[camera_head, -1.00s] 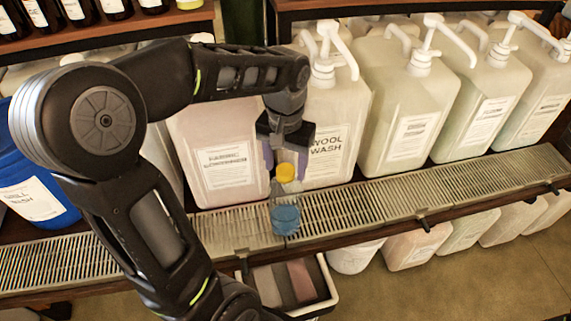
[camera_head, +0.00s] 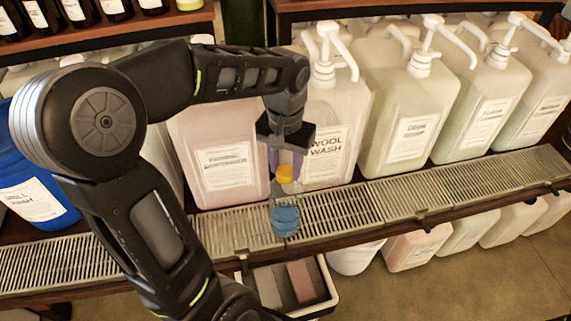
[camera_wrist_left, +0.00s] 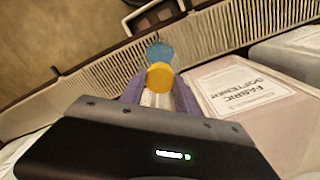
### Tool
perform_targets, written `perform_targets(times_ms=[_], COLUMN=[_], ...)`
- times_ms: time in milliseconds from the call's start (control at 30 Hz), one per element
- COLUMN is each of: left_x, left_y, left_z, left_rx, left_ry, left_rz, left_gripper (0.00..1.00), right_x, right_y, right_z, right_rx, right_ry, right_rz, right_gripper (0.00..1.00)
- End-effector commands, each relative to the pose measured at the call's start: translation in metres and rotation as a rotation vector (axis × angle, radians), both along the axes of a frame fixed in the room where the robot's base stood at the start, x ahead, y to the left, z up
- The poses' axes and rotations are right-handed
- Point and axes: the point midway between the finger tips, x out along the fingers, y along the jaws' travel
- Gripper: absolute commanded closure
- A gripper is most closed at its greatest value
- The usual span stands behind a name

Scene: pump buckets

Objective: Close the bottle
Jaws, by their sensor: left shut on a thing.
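A small see-through bottle with blue liquid (camera_head: 285,221) stands on the metal grate in the head view. A yellow cap (camera_head: 286,173) is above it, at the purple fingertips of my left gripper (camera_head: 285,165). The gripper points down and its fingers are shut on the cap from both sides. In the left wrist view the yellow cap (camera_wrist_left: 160,76) sits between the purple fingers, with the blue liquid (camera_wrist_left: 160,51) just beyond. I cannot tell whether the cap touches the bottle's neck. My right gripper is not in view.
The slatted grate shelf (camera_head: 420,191) runs across the scene. A wool wash jug (camera_head: 340,110), a pink fabric softener jug (camera_head: 215,140) and several pump jugs stand behind it. A blue container (camera_head: 35,180) is at left. A tray (camera_head: 325,290) sits below the shelf.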

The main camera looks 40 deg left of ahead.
Motion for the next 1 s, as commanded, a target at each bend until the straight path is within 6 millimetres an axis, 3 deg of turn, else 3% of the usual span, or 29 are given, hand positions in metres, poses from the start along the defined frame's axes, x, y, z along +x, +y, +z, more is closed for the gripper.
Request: perform_targets(times_ms=[467, 567, 1000], left_x=[0.000, 0.000, 0.000], left_y=[0.000, 0.000, 0.000], left_z=[0.000, 0.001, 0.000], left_rx=[0.000, 0.000, 0.000], left_ry=[0.000, 0.000, 0.002], left_rz=[-0.049, -0.165, -0.957], left_gripper=[1.00, 1.00, 1.00], right_x=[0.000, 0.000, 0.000], right_y=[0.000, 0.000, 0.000], right_z=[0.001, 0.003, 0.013], right_rx=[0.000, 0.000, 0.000], right_ry=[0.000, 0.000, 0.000], right_rz=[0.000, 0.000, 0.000], right_gripper=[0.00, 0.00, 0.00])
